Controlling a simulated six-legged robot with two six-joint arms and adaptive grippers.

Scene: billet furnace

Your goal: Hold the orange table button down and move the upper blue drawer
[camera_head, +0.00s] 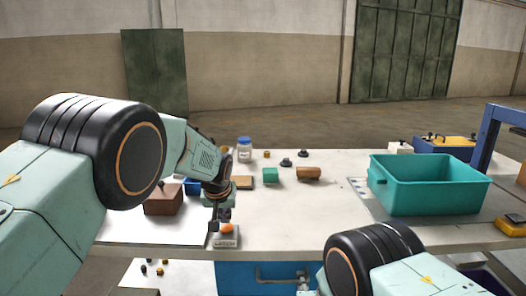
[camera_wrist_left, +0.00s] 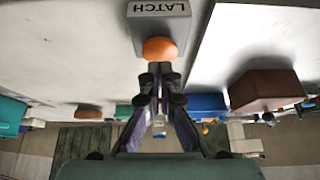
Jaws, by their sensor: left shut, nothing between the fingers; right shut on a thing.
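The orange button (camera_head: 227,229) sits on a small grey box marked LATCH (camera_wrist_left: 160,10) near the table's front edge. My left gripper (camera_head: 221,222) is shut and empty and points down at the button. In the left wrist view its fingertips (camera_wrist_left: 160,72) meet the edge of the orange button (camera_wrist_left: 160,49); whether it is pressed in, I cannot tell. The blue drawer front (camera_head: 235,276) shows below the tabletop, with a grey bar handle (camera_head: 275,279). My right gripper (camera_head: 303,284) is shut at the handle's right end, mostly hidden by its own arm.
A teal bin (camera_head: 430,190) stands on the right of the table (camera_head: 310,222). A brown block (camera_head: 163,200), a green block (camera_head: 270,175), a brown cylinder (camera_head: 308,174) and a blue-lidded jar (camera_head: 244,150) stand behind the button. The table's middle is clear.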

